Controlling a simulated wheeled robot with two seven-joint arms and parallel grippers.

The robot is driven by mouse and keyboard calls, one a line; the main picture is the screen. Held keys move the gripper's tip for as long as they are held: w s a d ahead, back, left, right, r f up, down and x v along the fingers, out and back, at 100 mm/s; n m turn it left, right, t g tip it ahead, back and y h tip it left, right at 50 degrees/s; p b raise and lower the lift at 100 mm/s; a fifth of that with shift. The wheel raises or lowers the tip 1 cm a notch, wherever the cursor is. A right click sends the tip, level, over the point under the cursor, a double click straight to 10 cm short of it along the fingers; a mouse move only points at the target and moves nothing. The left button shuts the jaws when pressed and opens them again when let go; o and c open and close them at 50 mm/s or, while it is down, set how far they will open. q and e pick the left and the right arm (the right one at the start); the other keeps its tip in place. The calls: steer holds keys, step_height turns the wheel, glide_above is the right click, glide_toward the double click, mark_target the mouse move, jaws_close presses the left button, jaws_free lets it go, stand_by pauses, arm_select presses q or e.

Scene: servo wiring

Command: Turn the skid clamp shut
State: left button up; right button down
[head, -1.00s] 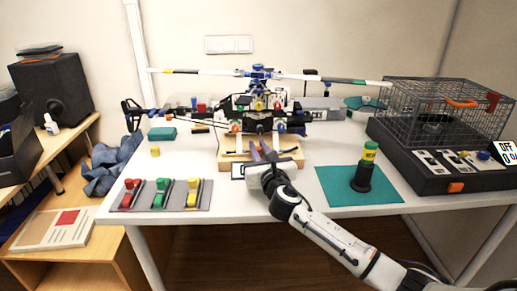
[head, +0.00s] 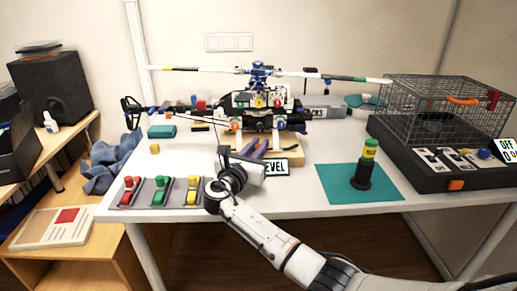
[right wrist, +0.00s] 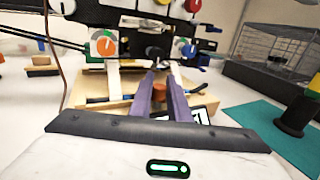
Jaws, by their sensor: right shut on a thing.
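The model helicopter (head: 258,100) stands on a pale wooden base (head: 290,159) in the middle of the table; the base also shows in the right wrist view (right wrist: 85,92). My right gripper (head: 264,143) reaches in from the front, its purple fingers angled toward the base. In the right wrist view the fingers (right wrist: 158,70) close in on a small dark part, seemingly the skid clamp (right wrist: 155,53), under the helicopter's front. The tips largely hide what they hold, so the clamp's angle is unclear. A reddish-brown round piece (right wrist: 160,88) shows between the fingers. My left gripper is out of view.
A LEVEL sign (head: 277,167) stands right of my wrist. Red, green and yellow switches (head: 158,191) are at front left. A teal mat (head: 335,185) with a black and green-yellow cylinder (head: 364,165) lies right, before a wire cage (head: 440,105).

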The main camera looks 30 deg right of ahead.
steer(key=m+g+b, duration=0.1)
steer(key=m+g+h+b, duration=0.1)
steer(key=shift+a+f+g+h, duration=0.1)
steer(key=shift+f+g+h, duration=0.1)
steer(key=shift+g+h, duration=0.15)
steer(key=shift+m+g+h+b, duration=0.25)
steer(key=shift+m+g+b, duration=0.3)
steer(key=shift+g, duration=0.2)
steer(key=shift+r, duration=0.1)
steer(key=c, duration=1.8)
jaws_free()
steer(key=shift+o, duration=0.7)
steer(key=shift+r, duration=0.1)
